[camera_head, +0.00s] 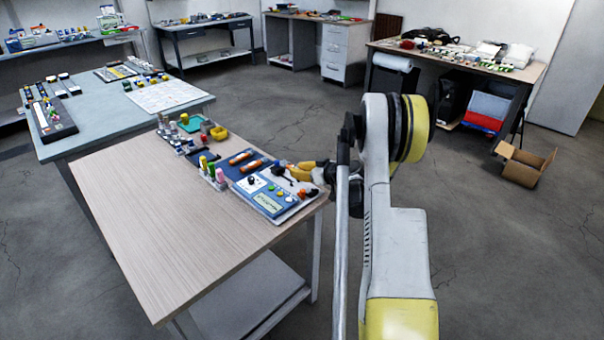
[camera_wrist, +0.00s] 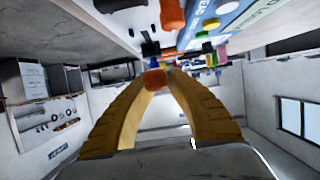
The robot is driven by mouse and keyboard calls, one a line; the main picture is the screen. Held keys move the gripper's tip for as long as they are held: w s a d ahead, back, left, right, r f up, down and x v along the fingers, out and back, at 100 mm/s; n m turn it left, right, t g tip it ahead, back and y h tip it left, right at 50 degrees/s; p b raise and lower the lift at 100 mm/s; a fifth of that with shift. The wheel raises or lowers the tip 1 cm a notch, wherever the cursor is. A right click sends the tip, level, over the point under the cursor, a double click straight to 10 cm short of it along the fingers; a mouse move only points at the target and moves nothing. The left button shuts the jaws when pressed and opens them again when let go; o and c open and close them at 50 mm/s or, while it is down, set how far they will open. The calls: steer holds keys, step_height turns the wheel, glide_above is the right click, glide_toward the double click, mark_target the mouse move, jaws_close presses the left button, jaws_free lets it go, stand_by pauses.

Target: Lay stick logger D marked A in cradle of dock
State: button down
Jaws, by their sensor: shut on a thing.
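My gripper (camera_head: 301,173), with yellow fingers, is at the right edge of the near wooden table. In the wrist view its fingers (camera_wrist: 157,76) close on a small orange-ended piece (camera_wrist: 155,80), likely a stick logger; its mark cannot be read. Two orange sticks (camera_head: 241,158) lie on a dark blue mat left of the gripper. A blue and white device with buttons (camera_head: 264,201), perhaps the dock, lies just left of and below the gripper; it also shows in the wrist view (camera_wrist: 215,14). I cannot make out its cradle.
A white rack with coloured tubes (camera_head: 213,174) stands left of the device. The table's front left (camera_head: 150,220) is bare. An open cardboard box (camera_head: 525,165) is on the floor.

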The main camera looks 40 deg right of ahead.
steer(key=shift+s+d+f, duration=0.15)
steer(key=shift+d+f, duration=0.25)
steer(key=shift+d, duration=0.35)
steer(key=shift+f+b, duration=1)
steer(key=shift+f, duration=1)
steer(key=shift+s, duration=0.2)
steer(key=shift+s+a+f, duration=0.1)
steer(key=shift+f, duration=0.45)
